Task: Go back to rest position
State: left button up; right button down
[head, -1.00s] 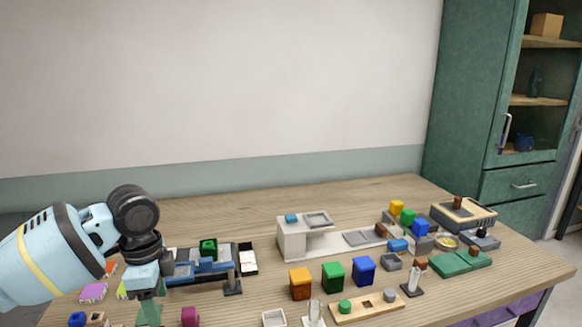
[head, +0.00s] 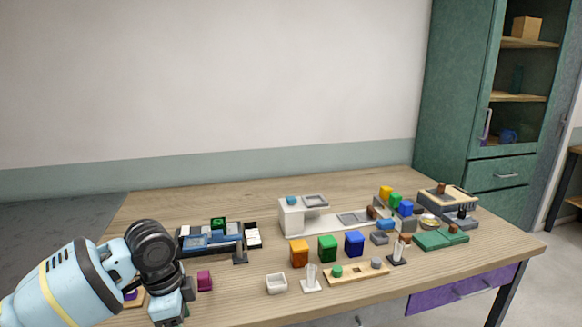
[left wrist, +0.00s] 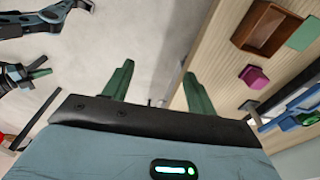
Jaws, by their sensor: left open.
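My left arm comes in at the lower left of the head view. In the left wrist view my left gripper (left wrist: 158,82) is open, its two green fingers apart with nothing between them. Its fingers point down past the table edge, over the floor. In the head view the fingers are mostly hidden by the wrist and the frame's bottom edge. What looks like my right gripper (left wrist: 40,68) shows at the left of the left wrist view, with small green fingers; its opening is unclear. It is not seen in the head view.
The table (head: 480,262) holds a magenta block (head: 204,281), a white tray (head: 276,284), two rod stands (head: 311,284), and orange (head: 299,253), green (head: 328,248) and blue (head: 354,243) boxes. A blue-grey device (head: 210,240) stands near my left arm. A green cabinet (head: 450,110) stands behind right.

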pick_arm(q)
jog(key=s+d+f+n+t+h, duration=0.25)
jog(key=s+d+f, duration=0.3)
jog(key=f, duration=0.45)
jog(key=s+d+f+n+t+h, duration=0.25)
jog(key=s+d+f, duration=0.35)
jog(key=f, duration=0.4)
jog(key=s+a+f+n+t+y, duration=0.1)
jog(key=s+a+f+n, duration=0.1)
jog(key=s, duration=0.5)
jog(key=s+a+f+n+t+y, duration=0.1)
jog(key=s+a+f+n, duration=0.2)
jog(key=s+a, duration=0.2)
jog(key=s+a+f+n+t+y+p, duration=0.1)
jog(key=s+a+f+n+y, duration=0.1)
jog(key=s, duration=0.8)
jog(key=shift+a+f+n, duration=0.5)
jog(key=shift+a+f, duration=0.05)
jog(key=shift+a, duration=0.2)
pick_arm(e)
jog(key=shift+w+d+r, duration=0.3)
jog(key=shift+w+r, duration=0.3)
jog(key=shift+r, duration=0.2)
jog(key=shift+a, duration=0.15)
pick_arm(q)
jog(key=shift+c, duration=0.3)
